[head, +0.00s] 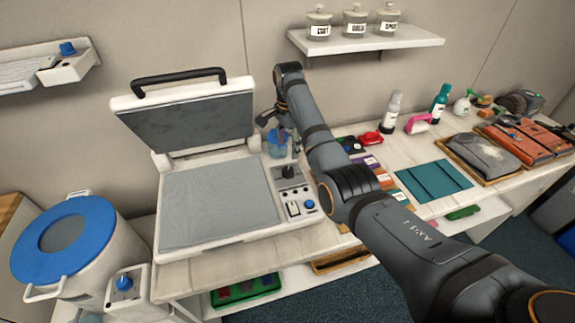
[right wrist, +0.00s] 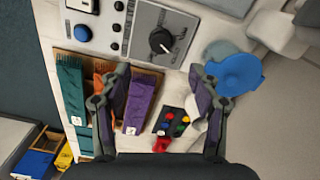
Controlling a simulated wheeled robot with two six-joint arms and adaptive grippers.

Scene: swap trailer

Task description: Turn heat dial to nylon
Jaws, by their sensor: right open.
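The heat dial is a black knob on the grey control panel of the press. It shows in the head view (head: 288,172) and in the right wrist view (right wrist: 160,41), where its white mark points to the lower right. The printing around it is too small to read. My right gripper (right wrist: 160,72) is open and empty, its two fingers apart with the dial just beyond the tips in the right wrist view. In the head view it hangs behind the panel, partly hidden by my arm. My left gripper is not in view.
The press (head: 220,205) has its lid (head: 190,122) raised. A blue cup-like object (right wrist: 237,74) stands close beside one finger. A blue button (head: 309,204) and switches sit near the dial. Coloured packets (right wrist: 140,105) lie beside the press. A shelf (head: 370,42) with jars hangs above.

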